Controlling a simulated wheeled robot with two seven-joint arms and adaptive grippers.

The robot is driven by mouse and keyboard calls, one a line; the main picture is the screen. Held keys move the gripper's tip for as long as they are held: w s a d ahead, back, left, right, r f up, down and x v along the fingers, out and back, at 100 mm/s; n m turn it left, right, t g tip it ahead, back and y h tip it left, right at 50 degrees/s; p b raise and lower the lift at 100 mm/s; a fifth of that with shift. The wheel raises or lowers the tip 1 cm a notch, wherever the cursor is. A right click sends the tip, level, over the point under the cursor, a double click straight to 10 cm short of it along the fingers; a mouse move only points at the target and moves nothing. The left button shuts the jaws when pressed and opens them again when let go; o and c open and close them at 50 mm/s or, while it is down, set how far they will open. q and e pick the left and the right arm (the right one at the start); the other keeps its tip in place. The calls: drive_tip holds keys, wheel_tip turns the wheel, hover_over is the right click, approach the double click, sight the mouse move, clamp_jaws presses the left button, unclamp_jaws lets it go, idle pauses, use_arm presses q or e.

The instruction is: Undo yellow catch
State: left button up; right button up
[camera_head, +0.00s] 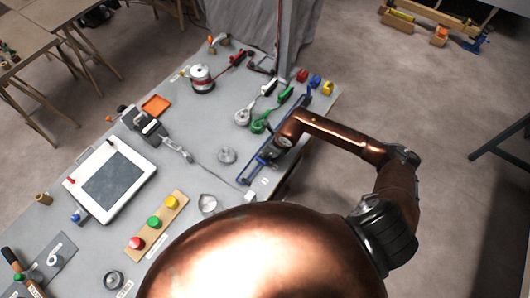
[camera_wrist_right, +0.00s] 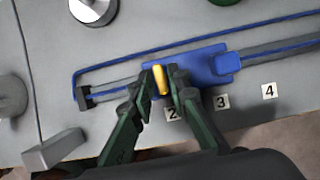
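The yellow catch (camera_wrist_right: 160,80) is a small upright tab on the blue sliding block (camera_wrist_right: 213,66) of a blue-railed latch in the right wrist view. My right gripper (camera_wrist_right: 161,78) has its two dark green fingers on either side of the catch. They are closed in on it, with little or no gap. In the head view my copper right arm reaches in from the right, and its gripper end covers part of the blue latch frame (camera_head: 249,175). The catch is hidden there by my arm. My left gripper is not in view.
Number labels 2, 3 (camera_wrist_right: 222,102) and 4 (camera_wrist_right: 269,91) lie along the table's front edge. A grey block (camera_wrist_right: 54,150) and a round metal knob (camera_wrist_right: 93,9) are close by. Bare floor is to the right.

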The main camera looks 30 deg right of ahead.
clamp_jaws()
